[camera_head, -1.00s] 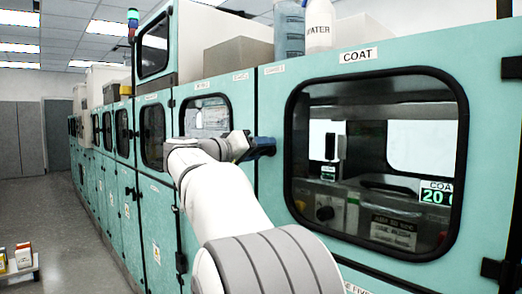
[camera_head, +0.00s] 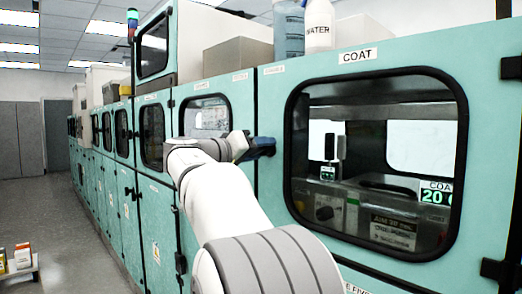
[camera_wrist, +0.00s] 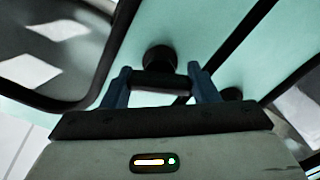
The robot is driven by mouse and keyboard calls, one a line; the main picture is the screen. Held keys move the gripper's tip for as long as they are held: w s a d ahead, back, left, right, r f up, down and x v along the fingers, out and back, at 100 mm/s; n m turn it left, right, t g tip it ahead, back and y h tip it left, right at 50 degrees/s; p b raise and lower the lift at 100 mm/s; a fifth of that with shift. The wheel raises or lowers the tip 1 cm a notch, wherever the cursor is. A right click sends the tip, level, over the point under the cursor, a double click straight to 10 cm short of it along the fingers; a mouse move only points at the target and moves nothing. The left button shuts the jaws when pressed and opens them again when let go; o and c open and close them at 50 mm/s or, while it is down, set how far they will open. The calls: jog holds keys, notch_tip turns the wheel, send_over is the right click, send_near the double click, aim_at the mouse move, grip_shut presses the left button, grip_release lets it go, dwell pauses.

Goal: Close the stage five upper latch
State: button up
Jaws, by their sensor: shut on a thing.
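My gripper (camera_head: 262,147) is at the seam left of the teal COAT door (camera_head: 272,105) in the head view. In the wrist view its two blue fingers (camera_wrist: 162,84) stand either side of a black latch handle (camera_wrist: 160,79), and the gripper is shut on it. A round black knob (camera_wrist: 159,57) shows just beyond the handle, against the teal panel. In the head view the latch is hidden by my gripper. A second dark round part (camera_wrist: 232,93) sits to the right of the fingers, across the dark door seam.
The COAT door has a large black-framed window (camera_head: 375,160) and hinges on its right edge (camera_head: 497,270). A row of teal cabinets runs back to the left. A bottle marked WATER (camera_head: 319,25) stands on top.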

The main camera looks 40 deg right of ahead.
jog(key=o, duration=1)
jog(key=shift+c, duration=0.2)
jog(key=a, duration=0.8)
jog(key=shift+s, duration=0.25)
jog(key=shift+f, duration=0.1)
